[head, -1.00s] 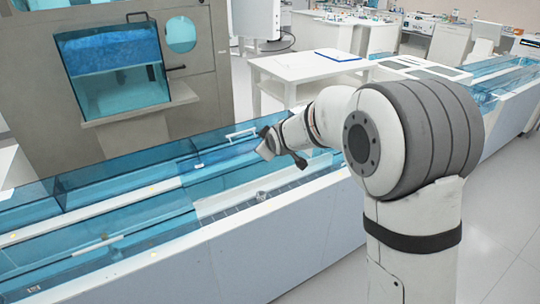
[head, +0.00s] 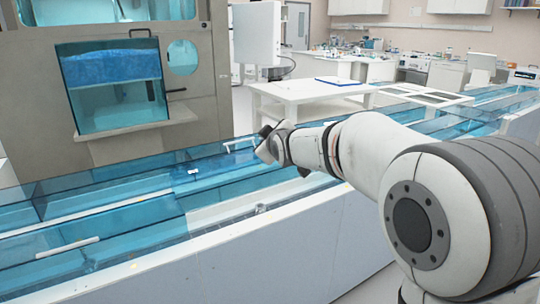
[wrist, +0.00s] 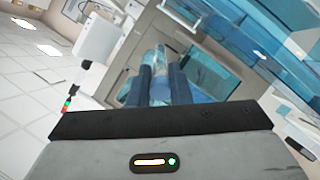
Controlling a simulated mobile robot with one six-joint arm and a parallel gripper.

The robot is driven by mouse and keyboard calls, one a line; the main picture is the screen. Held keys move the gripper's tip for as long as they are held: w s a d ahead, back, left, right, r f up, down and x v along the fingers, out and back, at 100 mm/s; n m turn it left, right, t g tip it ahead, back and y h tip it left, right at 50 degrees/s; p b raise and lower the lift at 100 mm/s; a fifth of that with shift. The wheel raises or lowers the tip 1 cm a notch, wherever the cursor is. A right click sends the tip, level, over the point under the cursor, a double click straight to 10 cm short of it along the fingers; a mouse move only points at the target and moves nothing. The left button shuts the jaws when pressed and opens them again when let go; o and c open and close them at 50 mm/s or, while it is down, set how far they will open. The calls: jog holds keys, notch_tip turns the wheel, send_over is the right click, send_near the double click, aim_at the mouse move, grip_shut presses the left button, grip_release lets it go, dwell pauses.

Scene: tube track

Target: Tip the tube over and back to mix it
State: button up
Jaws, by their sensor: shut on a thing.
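My gripper (head: 264,145) is held out over the blue-covered track in the head view. In the wrist view my gripper (wrist: 160,84) shows two dark blue fingers closed on a clear tube (wrist: 160,62). The tube stands up between the fingers in that picture, its far end showing past the fingertips. Its lower part is hidden between the fingers, and its contents are too small to tell. I cannot make out the tube in the head view.
The long track (head: 120,222) with blue clear covers runs below my gripper. A grey cabinet with a blue window (head: 115,85) stands behind it at left. A white table (head: 310,88) with a blue clipboard stands behind the track. Open air surrounds the gripper.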

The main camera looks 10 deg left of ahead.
jog(key=f+b, duration=0.1)
jog(key=b, duration=0.1)
jog(key=shift+b, duration=0.3)
